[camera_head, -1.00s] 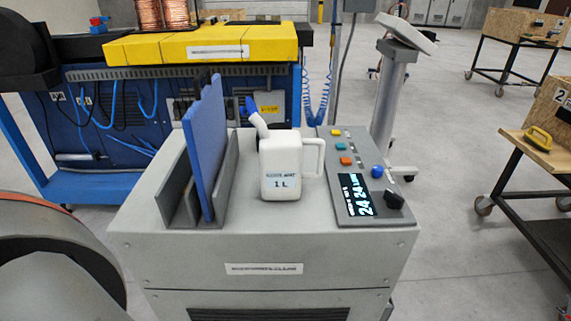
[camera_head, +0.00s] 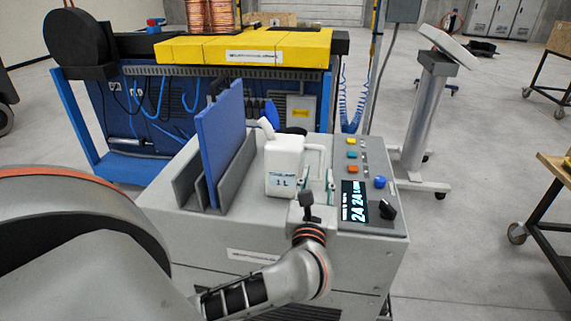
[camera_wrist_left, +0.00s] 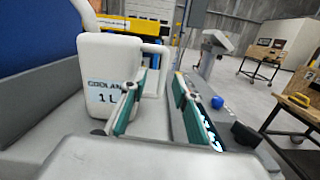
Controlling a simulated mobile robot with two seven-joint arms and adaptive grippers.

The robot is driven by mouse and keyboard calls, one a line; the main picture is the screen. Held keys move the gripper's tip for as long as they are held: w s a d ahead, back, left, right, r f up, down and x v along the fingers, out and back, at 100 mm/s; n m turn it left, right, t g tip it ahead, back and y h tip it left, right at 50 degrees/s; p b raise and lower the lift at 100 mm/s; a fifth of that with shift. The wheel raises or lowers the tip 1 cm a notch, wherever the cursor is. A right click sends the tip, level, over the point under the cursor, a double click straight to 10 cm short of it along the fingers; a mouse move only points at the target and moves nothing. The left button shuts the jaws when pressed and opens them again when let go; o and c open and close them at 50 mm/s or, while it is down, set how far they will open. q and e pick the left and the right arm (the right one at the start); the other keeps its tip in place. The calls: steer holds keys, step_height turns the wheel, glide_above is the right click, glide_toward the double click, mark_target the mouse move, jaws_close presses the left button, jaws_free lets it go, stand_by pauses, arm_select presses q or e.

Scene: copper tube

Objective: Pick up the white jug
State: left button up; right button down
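The white jug (camera_head: 283,168), marked 1 L, stands upright on top of the grey machine (camera_head: 232,205), its spout at the upper left and its handle on the right. In the left wrist view the jug (camera_wrist_left: 103,72) fills the left side. My left gripper (camera_head: 317,184) is open just in front of the handle. In the wrist view the open fingers (camera_wrist_left: 157,100) are apart, with the handle showing beyond and between them; I cannot tell whether they touch it. My right gripper is not in view.
A blue panel (camera_head: 220,140) stands in a grey slot left of the jug. A control panel with coloured buttons, a display (camera_head: 354,201) and a black knob (camera_head: 388,210) lies to the right. A blue workbench with a yellow top (camera_head: 215,49) stands behind.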

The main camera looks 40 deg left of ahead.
mark_target(321, 165)
arm_select(q)
steer(key=shift+n+g+h, duration=0.3)
steer(key=shift+n+h, duration=0.1)
steer(key=x, duration=0.5)
steer(key=f+p+x, duration=0.1)
steer(key=x, duration=0.2)
steer(key=shift+w+d+f, duration=0.1)
steer(key=shift+w+d, duration=0.05)
steer(key=shift+d, duration=0.15)
steer(key=shift+c, duration=0.4)
jaws_close()
steer(key=shift+r, duration=0.2)
